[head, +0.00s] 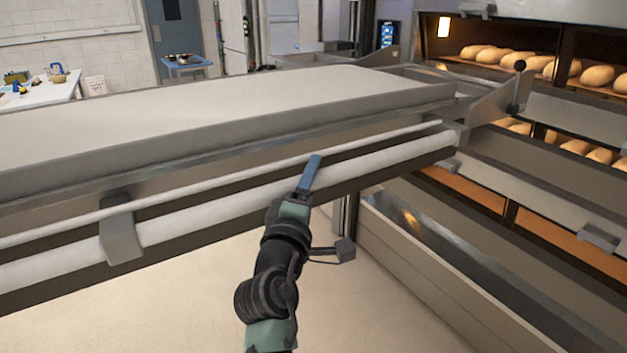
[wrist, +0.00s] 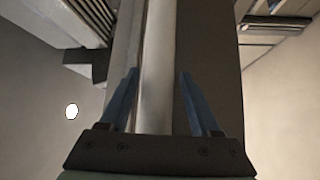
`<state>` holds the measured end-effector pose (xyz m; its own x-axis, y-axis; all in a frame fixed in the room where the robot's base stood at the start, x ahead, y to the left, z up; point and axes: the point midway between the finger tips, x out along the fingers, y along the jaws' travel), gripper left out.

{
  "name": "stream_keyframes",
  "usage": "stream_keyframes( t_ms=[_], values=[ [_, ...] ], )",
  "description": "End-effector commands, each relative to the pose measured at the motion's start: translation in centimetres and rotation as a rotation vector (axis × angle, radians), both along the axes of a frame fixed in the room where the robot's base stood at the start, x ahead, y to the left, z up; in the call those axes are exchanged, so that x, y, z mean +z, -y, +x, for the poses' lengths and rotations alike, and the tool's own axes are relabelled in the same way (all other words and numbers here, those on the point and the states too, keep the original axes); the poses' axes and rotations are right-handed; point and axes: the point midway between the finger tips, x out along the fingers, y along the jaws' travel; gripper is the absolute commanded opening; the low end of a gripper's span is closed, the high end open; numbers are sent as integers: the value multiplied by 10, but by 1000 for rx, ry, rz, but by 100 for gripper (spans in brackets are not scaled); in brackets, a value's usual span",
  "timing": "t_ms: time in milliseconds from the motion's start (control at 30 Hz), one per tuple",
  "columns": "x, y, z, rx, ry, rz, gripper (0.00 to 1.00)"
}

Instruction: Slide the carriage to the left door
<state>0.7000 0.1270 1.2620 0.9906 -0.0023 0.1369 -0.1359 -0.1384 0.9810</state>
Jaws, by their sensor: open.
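The carriage (head: 250,105) is a long flat loader with a pale top, crossing the head view from the left edge toward the ovens. A thick pale handle rail (head: 200,219) runs along its near side, held by a grey bracket (head: 122,236). My gripper (head: 312,172) is at this rail, right of the bracket. In the wrist view my gripper (wrist: 158,85) is open, and the rail (wrist: 156,70) runs lengthwise between its two blue fingers, nearer the left one. I cannot tell whether a finger touches it. The oven doors (head: 580,118) are at the right, partly cut off.
Loaves (head: 597,76) lie in the lit oven decks at the right. A black-knobbed lever (head: 519,68) stands at the carriage's oven end. A white table (head: 40,92) and a small blue table (head: 187,64) stand at the back left. The floor (head: 250,310) below the rail looks clear.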

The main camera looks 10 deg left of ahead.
Motion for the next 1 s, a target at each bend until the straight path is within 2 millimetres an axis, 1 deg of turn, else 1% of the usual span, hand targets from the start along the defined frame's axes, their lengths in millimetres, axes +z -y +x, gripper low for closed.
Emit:
stream_keyframes(
  t_ms=[333,467,567,900,1000],
  values=[
    [0,3,0,-6,1,1,72],
    [-2,3,-8,-6,0,0,72],
    [-5,3,-21,-6,0,1,72],
    [-14,2,-86,-3,1,2,72],
    [-17,2,-103,-4,-1,2,72]
  ],
)
